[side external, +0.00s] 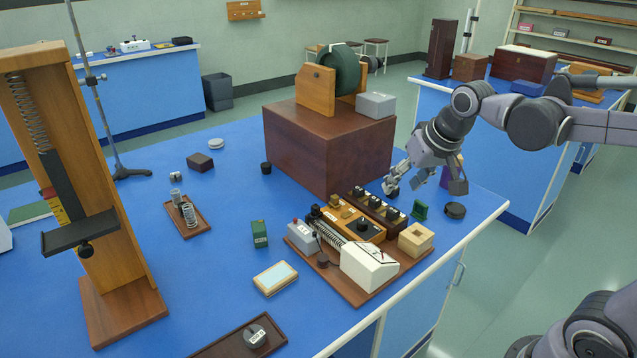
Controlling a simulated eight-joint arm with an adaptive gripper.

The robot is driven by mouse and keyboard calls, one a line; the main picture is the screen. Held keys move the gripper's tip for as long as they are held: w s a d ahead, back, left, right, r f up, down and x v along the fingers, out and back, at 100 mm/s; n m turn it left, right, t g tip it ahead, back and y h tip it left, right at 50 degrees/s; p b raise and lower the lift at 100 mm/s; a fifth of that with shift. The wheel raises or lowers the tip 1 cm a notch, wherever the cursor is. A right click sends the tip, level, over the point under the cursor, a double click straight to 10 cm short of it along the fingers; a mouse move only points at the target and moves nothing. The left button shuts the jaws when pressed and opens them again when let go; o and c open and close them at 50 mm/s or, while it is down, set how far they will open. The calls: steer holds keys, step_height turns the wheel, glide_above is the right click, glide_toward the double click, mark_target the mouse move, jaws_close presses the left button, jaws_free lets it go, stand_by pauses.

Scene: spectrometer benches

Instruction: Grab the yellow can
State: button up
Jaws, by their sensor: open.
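My gripper (424,182) is open above the right end of the blue bench, its fingers pointing down and spread apart. A small purple object (444,177) shows just behind the right finger, mostly covered by it. A small tan-yellow patch (460,160) shows above it, beside the gripper. I cannot tell whether this patch is the yellow can or whether it joins the purple object. No other yellow can shows clearly. Nothing is visibly held between the fingers.
A black round object (455,210) and a green block (420,210) stand close below the gripper. A wooden instrument board (345,290) lies in front, and a large brown box (325,150) stands to the left. The bench's right edge (490,222) is near.

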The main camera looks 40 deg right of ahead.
steer(key=w+d+f+m+g+h, duration=0.1)
steer(key=w+d+f+m+g, duration=0.1)
steer(key=w+d+m, duration=0.5)
steer(key=w+d+f+m+g, duration=0.2)
steer(key=w+d+f, duration=0.1)
steer(key=w+d, duration=0.7)
steer(key=w+d+f+m, duration=0.1)
steer(key=d+f, duration=0.1)
steer(key=f, duration=0.2)
steer(key=w+d+f+m+g, duration=0.1)
steer(key=d+f, duration=0.2)
steer(key=w+d+f+m, duration=0.1)
steer(key=d+f, duration=0.1)
steer(key=f, duration=0.2)
steer(key=shift+d+f+m, duration=0.25)
steer(key=shift+f+m, duration=0.1)
steer(key=shift+m, duration=0.05)
steer(key=shift+w+d+f, duration=0.1)
steer(key=shift+w+f, duration=0.05)
steer(key=shift+f, duration=1.3)
steer(key=shift+w+d+f, duration=0.1)
steer(key=shift+w+f, duration=0.05)
steer(key=shift+f, duration=1.25)
steer(key=shift+c, duration=0.3)
jaws_close()
